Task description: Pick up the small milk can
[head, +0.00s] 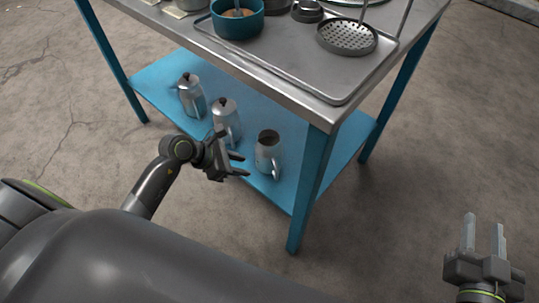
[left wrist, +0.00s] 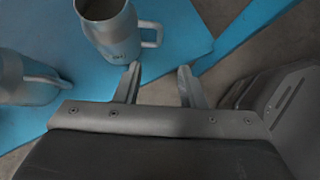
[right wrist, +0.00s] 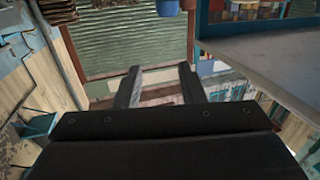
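Three metal cans stand upright on the blue lower shelf (head: 160,87) in the head view. The left lidded can (head: 191,97) and the middle lidded can (head: 226,118) have dark knobs. The right can (head: 268,152) is open-topped with a side handle. My left gripper (head: 240,165) is open and empty, just left of the open can. In the left wrist view the open can (left wrist: 110,30) stands beyond the fingers (left wrist: 158,75), its handle toward them but apart; a lidded can (left wrist: 28,80) is at the left. My right gripper (head: 483,228) is open and empty, far right of the table.
The steel tabletop (head: 290,83) overhangs the shelf. It bears a tray with a blue pot (head: 237,20) and a perforated skimmer (head: 347,37). A blue table leg (head: 309,190) stands right of the open can. Floor around my right gripper is clear.

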